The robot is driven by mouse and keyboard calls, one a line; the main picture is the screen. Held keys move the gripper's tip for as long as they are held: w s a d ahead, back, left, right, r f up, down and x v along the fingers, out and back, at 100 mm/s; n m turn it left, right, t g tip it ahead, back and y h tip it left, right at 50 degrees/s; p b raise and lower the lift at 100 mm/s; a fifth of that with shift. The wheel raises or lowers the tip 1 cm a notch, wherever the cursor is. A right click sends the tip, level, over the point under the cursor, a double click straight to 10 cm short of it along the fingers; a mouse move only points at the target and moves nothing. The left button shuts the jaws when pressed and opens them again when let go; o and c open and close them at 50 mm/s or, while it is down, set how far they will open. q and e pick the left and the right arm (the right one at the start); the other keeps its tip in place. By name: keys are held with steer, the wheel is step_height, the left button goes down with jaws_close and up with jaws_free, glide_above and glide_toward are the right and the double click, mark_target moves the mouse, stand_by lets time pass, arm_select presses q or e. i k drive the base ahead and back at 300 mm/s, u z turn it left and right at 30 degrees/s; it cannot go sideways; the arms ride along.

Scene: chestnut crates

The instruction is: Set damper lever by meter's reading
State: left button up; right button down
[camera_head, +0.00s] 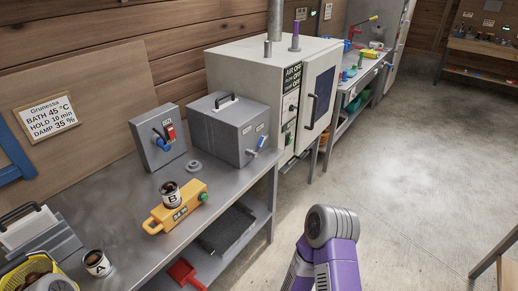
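The yellow meter (158,218) lies on the metal bench with a cup marked B (170,195) on top. Its dark display (180,214) is too small to read surely. The pale cabinet (238,72) stands at the far end of the bench, with a flue pipe (275,18) behind it. An upright purple-topped rod (295,38) stands on its roof; I cannot tell whether this is the damper lever. A front panel (292,78) carries lettering beginning "AIR OFF". Neither gripper is in view; only a purple and grey part of my arm shows at the bottom.
A wall card (46,117) reads Grunessa, bath 45 °C, hold 10 min, damp 35 %. A grey lidded box (228,128) and a switch box (157,138) stand on the bench. A cup marked A (96,263) is at lower left. The floor (410,180) at right is clear.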

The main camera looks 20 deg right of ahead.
mark_target(255, 154)
steer(key=z, duration=0.55)
steer(key=k, duration=0.65)
steer(key=z, duration=1.1)
steer(key=i, duration=1)
steer(key=u, duration=0.6)
steer(key=i, duration=0.95)
steer(key=u, duration=1)
